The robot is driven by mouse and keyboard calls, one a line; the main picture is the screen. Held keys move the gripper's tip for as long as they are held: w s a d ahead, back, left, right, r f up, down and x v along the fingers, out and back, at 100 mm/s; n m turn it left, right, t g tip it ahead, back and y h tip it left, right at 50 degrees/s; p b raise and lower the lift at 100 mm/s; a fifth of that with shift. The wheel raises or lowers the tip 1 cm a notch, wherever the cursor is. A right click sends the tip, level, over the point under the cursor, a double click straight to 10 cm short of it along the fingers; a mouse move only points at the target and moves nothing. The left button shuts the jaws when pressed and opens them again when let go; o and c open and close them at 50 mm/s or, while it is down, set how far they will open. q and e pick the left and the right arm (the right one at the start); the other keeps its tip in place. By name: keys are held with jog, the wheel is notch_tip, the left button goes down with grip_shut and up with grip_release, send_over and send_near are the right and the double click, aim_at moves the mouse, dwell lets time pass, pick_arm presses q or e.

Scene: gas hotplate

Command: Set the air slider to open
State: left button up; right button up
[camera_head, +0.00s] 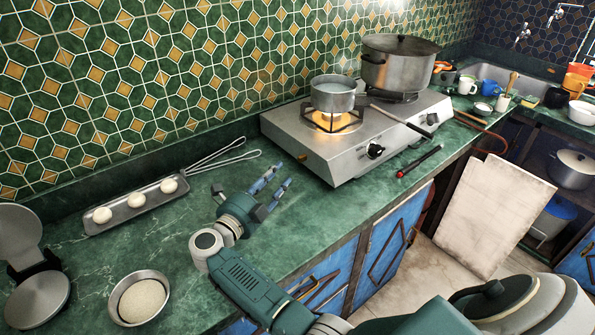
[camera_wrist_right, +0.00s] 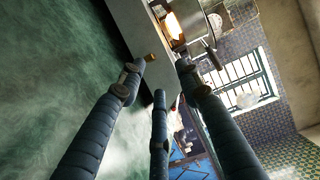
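The grey steel gas hotplate (camera_head: 315,155) stands on the green counter, with a lit burner under a small pot. A small brass-coloured piece (camera_wrist_right: 151,57) sticks out at the hotplate's edge in the right wrist view; it may be the air slider, but I cannot tell its setting. A small part also shows at the hotplate's left end in the head view (camera_head: 302,158). My right gripper (camera_head: 278,181) is open and empty, left of the hotplate and apart from it. Its spread fingers (camera_wrist_right: 162,78) show in the wrist view. My left gripper is out of view.
The small pot (camera_head: 333,97) sits over the flame, its handle pointing right. A large lidded pot (camera_head: 399,70) stands behind. A whisk (camera_head: 222,160) and a tray with dough balls (camera_head: 135,205) lie to the left. A red-and-black lighter (camera_head: 420,161) lies in front.

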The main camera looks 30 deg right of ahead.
aim_at(298, 160)
notch_tip(298, 160, down, 3)
jog(key=shift+d+r+b, duration=0.1)
jog(key=shift+d+b, duration=0.05)
jog(key=shift+b, duration=0.65)
jog(key=shift+w+d, duration=0.1)
jog(key=shift+w+d+r, duration=0.15)
jog(key=shift+d, duration=0.05)
jog(key=p+x, duration=0.1)
jog(key=x, duration=0.7)
jog(key=shift+w+d, duration=0.1)
jog(key=shift+d, duration=0.15)
jog(key=shift+x, duration=0.8)
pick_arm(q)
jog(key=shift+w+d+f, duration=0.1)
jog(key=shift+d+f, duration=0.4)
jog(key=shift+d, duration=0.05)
pick_arm(e)
jog(key=shift+c, duration=0.3)
grip_shut()
